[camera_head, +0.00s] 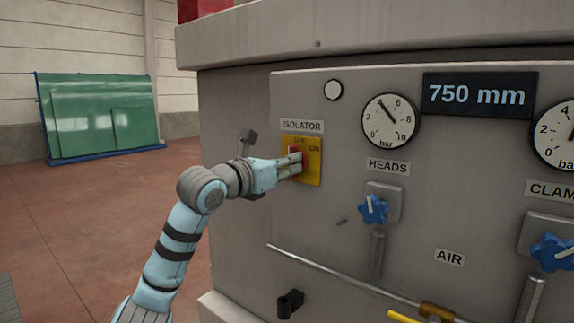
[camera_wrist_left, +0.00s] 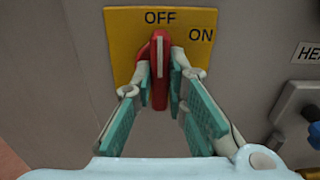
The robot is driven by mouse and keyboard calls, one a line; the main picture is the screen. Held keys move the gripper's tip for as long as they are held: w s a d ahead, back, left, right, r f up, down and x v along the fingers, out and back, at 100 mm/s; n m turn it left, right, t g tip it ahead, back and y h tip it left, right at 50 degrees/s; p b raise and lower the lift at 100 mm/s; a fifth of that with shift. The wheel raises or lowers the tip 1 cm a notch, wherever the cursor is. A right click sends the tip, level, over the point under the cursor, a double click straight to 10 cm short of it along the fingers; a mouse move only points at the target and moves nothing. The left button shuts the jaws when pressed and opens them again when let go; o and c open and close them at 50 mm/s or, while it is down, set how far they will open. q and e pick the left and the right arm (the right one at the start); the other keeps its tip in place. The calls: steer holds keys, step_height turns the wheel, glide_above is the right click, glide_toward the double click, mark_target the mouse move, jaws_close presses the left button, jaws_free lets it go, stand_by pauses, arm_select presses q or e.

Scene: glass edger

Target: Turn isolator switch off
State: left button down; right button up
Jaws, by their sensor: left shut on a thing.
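The isolator switch has a yellow plate (camera_head: 313,173) under an ISOLATOR label (camera_head: 303,126) on the grey machine panel. Its red handle (camera_wrist_left: 159,62) stands upright in the left wrist view, with its white line pointing to OFF; ON is marked to the upper right. My left gripper (camera_head: 295,165) is at the switch, and its fingers (camera_wrist_left: 160,82) are closed on both sides of the red handle. In the head view the fingers hide part of the handle. My right gripper is not in view.
Right of the switch are a HEADS gauge (camera_head: 390,121), a blue knob (camera_head: 373,209) and a 750 mm display (camera_head: 479,95). A thin rail (camera_head: 330,272) and a black lever (camera_head: 290,303) are below. Green glass sheets (camera_head: 98,118) stand far left; the floor between is open.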

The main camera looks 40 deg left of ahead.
arm_select(q)
steer(key=shift+r, duration=0.1)
steer(key=c, duration=1.6)
jaws_free()
step_height(320, 180, up, 10)
steer(key=shift+a, duration=0.1)
